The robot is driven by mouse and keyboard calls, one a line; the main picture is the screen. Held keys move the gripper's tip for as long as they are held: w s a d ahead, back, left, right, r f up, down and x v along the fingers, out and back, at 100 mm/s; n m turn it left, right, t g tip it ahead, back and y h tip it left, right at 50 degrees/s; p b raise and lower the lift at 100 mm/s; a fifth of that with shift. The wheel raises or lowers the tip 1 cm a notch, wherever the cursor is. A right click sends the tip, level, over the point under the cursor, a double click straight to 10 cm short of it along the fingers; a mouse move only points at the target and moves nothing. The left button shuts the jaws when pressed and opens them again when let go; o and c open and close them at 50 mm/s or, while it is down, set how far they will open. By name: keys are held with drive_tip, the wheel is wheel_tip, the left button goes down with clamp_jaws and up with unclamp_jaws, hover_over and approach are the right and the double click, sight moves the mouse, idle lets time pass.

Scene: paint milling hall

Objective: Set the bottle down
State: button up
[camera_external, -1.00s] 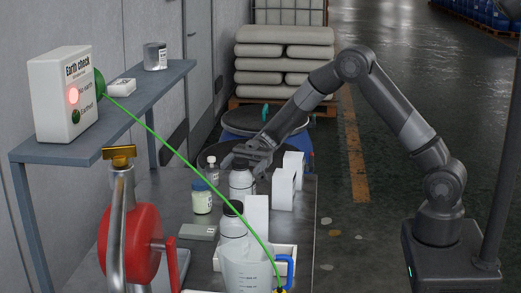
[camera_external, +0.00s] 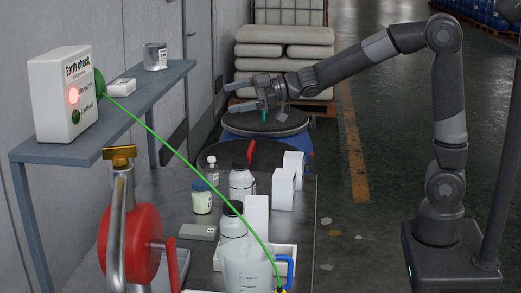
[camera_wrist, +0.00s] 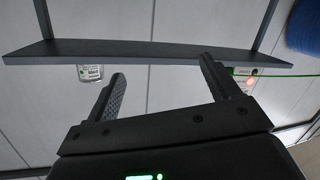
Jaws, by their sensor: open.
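A whitish bottle (camera_external: 242,184) stands upright on the grey bench (camera_external: 300,225), among other containers. A red piece shows at its top right; I cannot tell whether it belongs to the bottle. My gripper (camera_external: 234,89) is open and empty, raised well above and behind the bottle, apart from it, with its fingers pointing left towards the wall. In the wrist view my gripper's (camera_wrist: 162,72) two fingers are spread with nothing between them. The bottle is not in the wrist view.
A second bottle (camera_external: 233,222) with a dark cap, a jar (camera_external: 202,200), white boxes (camera_external: 283,190) and a measuring jug (camera_external: 247,270) crowd the bench. A green cable (camera_external: 170,147) runs from the earth check box (camera_external: 62,95). A shelf (camera_wrist: 150,50) lies ahead in the wrist view.

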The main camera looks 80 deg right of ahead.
drive_tip(key=s+d+m+g+h, duration=0.2)
drive_tip(key=s+m+g+h, duration=0.3)
drive_tip(key=s, duration=1.2)
drive_tip(key=s+a+f+m+g, duration=0.1)
drive_tip(key=s+a+f+g, duration=0.1)
drive_tip(key=s, duration=0.7)
drive_tip(key=s+a+f+g+y, duration=0.1)
drive_tip(key=s+a+f+g, duration=0.2)
drive_tip(key=s+f, duration=0.3)
drive_tip(key=s+a, duration=0.1)
drive_tip(key=s, duration=0.3)
drive_tip(key=shift+s+a+f+m, duration=0.15)
drive_tip(key=shift+a+f+m, duration=0.2)
drive_tip(key=shift+a+m, duration=0.05)
